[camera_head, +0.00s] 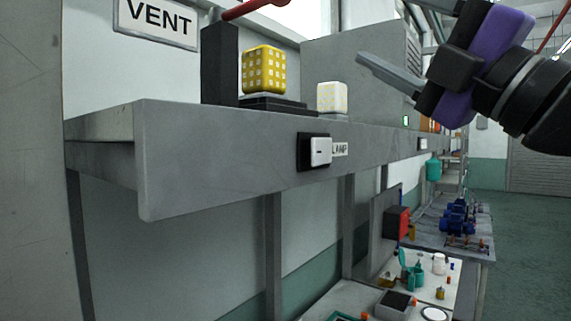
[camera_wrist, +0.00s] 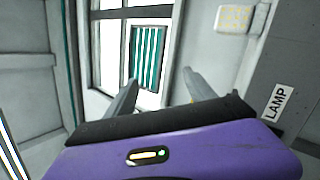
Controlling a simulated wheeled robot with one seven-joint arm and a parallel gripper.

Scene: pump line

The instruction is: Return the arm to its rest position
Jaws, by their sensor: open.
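My gripper (camera_head: 386,32) is at the upper right of the head view, a purple and black body with grey fingers. In the wrist view its two fingers (camera_wrist: 160,77) stand apart with nothing between them. The gripper is raised at about the height of the shelf top and does not appear to touch anything. My dark wrist enters from the right edge. The rest position itself is not marked in either view.
A grey shelf (camera_head: 215,160) carries a yellow dotted cube (camera_head: 264,71), a white dotted cube (camera_head: 332,97) and a dark post (camera_head: 219,65). A white switch (camera_head: 320,151) labelled LAMP is on its front. Lower benches hold blue pumps (camera_head: 458,217). Green floor (camera_head: 525,220) is clear at right.

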